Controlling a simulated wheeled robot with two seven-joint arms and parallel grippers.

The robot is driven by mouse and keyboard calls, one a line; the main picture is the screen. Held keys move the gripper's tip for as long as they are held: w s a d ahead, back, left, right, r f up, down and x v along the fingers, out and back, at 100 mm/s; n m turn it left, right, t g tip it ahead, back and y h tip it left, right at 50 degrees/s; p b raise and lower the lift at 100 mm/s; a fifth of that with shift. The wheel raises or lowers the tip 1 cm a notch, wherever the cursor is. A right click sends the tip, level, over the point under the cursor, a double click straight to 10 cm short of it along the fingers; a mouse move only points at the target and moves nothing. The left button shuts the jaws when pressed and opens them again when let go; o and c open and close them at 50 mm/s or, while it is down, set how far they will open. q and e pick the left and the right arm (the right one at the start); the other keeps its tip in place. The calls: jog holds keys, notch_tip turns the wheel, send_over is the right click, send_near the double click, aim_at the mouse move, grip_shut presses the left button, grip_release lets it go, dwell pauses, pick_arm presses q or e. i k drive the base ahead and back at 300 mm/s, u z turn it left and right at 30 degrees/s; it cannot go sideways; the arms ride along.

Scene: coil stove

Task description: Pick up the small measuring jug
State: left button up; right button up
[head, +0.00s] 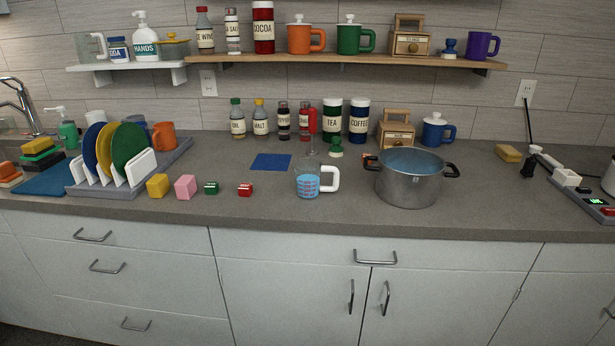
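The small measuring jug (308,185) stands upright on the grey counter, near the middle of the head view. It is clear with red markings and light blue contents, and its white handle (330,179) points to the right. A large steel pot (408,184) with blue contents stands close to its right, apart from it. Neither of my grippers is in the head view.
Several bottles and jars line the wall. The counter (300,217) in front of the jug is clear.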

aim_at(306, 172)
jog(key=z, duration=0.05)
jog(key=i, duration=1.2)
jog(key=z, duration=0.55)
